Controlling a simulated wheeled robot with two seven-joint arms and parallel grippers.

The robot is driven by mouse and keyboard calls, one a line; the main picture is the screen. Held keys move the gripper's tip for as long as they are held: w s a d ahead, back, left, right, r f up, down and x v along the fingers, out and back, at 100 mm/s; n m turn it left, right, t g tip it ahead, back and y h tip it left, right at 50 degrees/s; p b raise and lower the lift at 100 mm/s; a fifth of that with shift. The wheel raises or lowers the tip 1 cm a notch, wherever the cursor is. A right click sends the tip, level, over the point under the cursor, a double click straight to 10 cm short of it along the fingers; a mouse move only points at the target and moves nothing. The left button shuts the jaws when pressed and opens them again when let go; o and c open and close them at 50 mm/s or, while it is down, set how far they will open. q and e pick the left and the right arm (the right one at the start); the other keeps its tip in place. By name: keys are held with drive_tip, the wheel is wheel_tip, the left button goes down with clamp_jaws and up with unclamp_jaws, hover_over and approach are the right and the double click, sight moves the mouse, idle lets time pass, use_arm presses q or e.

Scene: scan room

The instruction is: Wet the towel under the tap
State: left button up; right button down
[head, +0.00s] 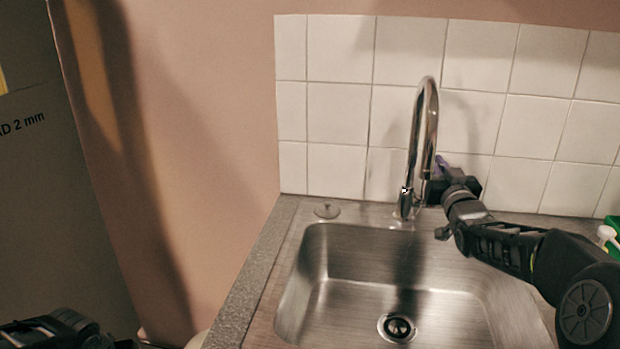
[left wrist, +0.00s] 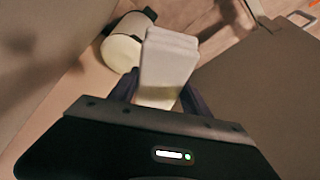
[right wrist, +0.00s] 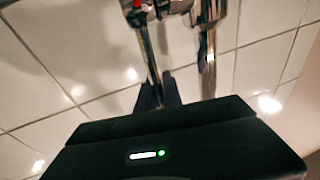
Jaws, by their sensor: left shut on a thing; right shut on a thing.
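The chrome tap (head: 426,120) stands at the back of the steel sink (head: 340,270), its tall curved spout over the basin. No water stream shows. My right gripper (head: 440,178) is beside the tap, partly hidden behind the spout. In the right wrist view its fingers (right wrist: 158,95) are shut on a slim chrome part, which looks like the tap lever (right wrist: 150,62). The towel (left wrist: 168,62) is a white folded stack in the left wrist view. My left gripper (left wrist: 160,92) is shut on its lower end, away from the sink. The head view does not show the towel.
A cream bin-like cylinder (left wrist: 122,50) with a dark part stands below, close behind the towel. A drain (head: 397,327) lies in the empty basin. A loose stopper (head: 327,210) is on the rim. A white bottle top (head: 606,234) and something green are at right.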

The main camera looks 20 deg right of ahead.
use_arm(q)
drive_tip(key=shift+r, duration=0.1)
use_arm(e)
drive_tip(key=c, duration=1.5)
unclamp_jaws()
use_arm(q)
drive_tip(key=shift+f+b, duration=0.75)
use_arm(e)
drive_tip(key=v, duration=1.2)
